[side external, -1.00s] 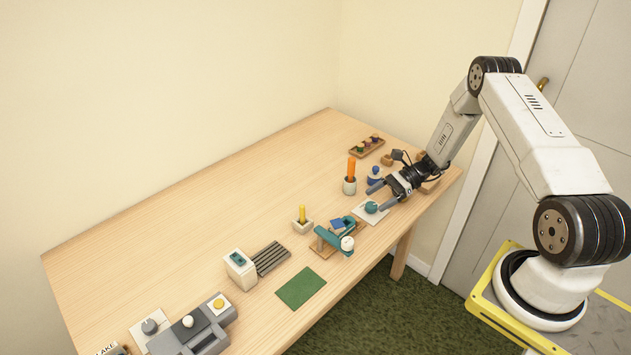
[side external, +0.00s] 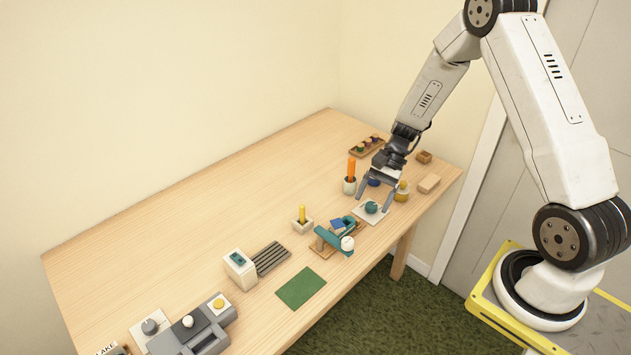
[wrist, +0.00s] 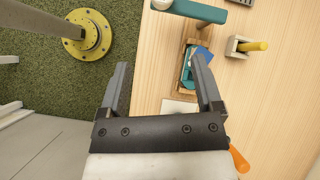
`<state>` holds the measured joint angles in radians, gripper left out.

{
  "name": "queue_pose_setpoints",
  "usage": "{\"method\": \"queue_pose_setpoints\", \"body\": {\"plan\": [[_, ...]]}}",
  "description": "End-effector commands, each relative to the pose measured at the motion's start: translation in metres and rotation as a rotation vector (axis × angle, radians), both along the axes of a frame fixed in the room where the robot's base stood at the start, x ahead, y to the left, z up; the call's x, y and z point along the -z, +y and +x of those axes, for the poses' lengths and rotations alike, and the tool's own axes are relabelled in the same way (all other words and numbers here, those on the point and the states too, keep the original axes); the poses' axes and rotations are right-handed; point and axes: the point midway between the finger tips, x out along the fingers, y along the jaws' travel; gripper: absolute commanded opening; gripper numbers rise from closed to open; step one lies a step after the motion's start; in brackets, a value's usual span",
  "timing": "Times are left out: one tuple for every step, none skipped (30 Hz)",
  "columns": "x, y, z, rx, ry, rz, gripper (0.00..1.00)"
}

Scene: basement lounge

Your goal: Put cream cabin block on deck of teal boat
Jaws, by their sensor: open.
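My gripper (side external: 374,205) is open and empty, pointing down over a white pad with a round teal knob. In the wrist view its fingers (wrist: 160,62) are spread, with no object between their tips. The teal boat (side external: 349,222) appears to be the teal piece in a wooden cradle, left of my gripper; it also shows in the wrist view (wrist: 187,72), with a blue piece on it. A cream block with teal marks on top (side external: 240,268) stands farther left beside a grey slatted rack; I cannot tell for certain that it is the cabin block.
An orange stick in a cup (side external: 350,178) and a yellow peg in a holder (side external: 303,220) stand nearby. A green mat (side external: 301,288) lies at the front. The back left of the table is clear.

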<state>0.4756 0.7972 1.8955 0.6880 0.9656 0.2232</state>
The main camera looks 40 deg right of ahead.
Motion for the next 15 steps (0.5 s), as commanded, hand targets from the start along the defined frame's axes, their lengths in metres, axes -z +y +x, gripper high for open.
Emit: {"method": "queue_pose_setpoints", "body": {"plan": [[-0.009, 0.007, -0.004, -0.063, -0.024, -0.045, 0.84], [-0.013, 0.011, -0.007, -0.098, -0.038, -0.072, 0.84], [-0.018, 0.015, -0.011, -0.147, -0.057, -0.108, 0.84], [-0.022, 0.018, -0.013, -0.183, -0.072, -0.134, 0.84], [-0.026, 0.021, -0.016, -0.222, -0.088, -0.160, 0.84], [-0.031, 0.024, -0.020, -0.271, -0.110, -0.194, 0.84], [-0.035, 0.027, -0.023, -0.307, -0.128, -0.218, 0.84], [-0.039, 0.030, -0.026, -0.344, -0.145, -0.243, 0.84], [-0.044, 0.033, -0.030, -0.394, -0.170, -0.276, 0.84], [-0.048, 0.036, -0.032, -0.433, -0.189, -0.300, 0.84], [-0.052, 0.039, -0.035, -0.468, -0.208, -0.324, 0.84], [-0.057, 0.042, -0.039, -0.518, -0.235, -0.354, 0.84], [-0.060, 0.044, -0.042, -0.556, -0.257, -0.377, 0.84], [-0.064, 0.047, -0.045, -0.595, -0.279, -0.399, 0.84], [-0.069, 0.050, -0.048, -0.644, -0.308, -0.428, 0.84]]}}
